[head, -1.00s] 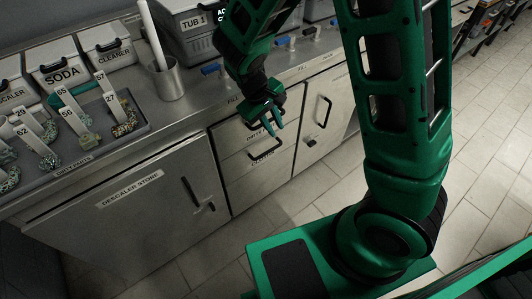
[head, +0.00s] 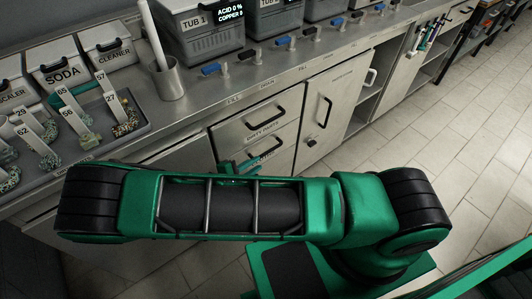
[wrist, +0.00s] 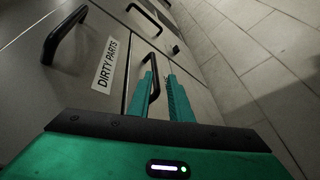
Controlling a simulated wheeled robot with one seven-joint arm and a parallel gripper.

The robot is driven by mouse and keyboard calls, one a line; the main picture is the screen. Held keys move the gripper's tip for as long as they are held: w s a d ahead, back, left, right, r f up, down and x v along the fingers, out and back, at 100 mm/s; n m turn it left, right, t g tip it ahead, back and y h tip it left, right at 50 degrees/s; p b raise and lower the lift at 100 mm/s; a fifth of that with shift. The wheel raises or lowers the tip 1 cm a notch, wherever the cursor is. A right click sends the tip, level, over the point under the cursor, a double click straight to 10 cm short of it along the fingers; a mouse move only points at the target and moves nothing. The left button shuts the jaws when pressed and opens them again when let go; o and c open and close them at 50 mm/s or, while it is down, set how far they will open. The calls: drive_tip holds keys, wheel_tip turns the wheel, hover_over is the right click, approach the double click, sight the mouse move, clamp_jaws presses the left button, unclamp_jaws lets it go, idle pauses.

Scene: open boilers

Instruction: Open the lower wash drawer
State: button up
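The lower drawer (head: 282,157) is a steel front with a black bar handle (head: 270,152), under the drawer labelled DIRTY PARTS (head: 263,122). It looks shut. My gripper (head: 240,167) is at its left part in the head view, partly hidden by my arm. In the wrist view, my gripper's two teal fingers (wrist: 161,77) are apart, and the lower handle (wrist: 158,60) shows at the gap between them. I cannot tell whether they touch it. The lower drawer's label is mostly hidden behind a finger. The upper drawer's handle (wrist: 65,34) is to the left.
A cabinet door (head: 326,115) with a black handle stands right of the drawers, with open shelving beyond. The counter (head: 215,100) holds tubs, valves and a parts tray (head: 140,125). The tiled floor (head: 430,150) at right is clear.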

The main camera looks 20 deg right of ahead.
sight(267, 153)
drive_tip(key=shift+n+t, duration=0.8)
drive_tip(key=shift+t, duration=0.1)
drive_tip(key=x, duration=0.7)
drive_tip(key=f+x, duration=0.1)
drive_tip(key=x, duration=0.2)
drive_tip(key=shift+w+a, duration=0.25)
drive_tip(key=shift+w, duration=0.15)
clamp_jaws()
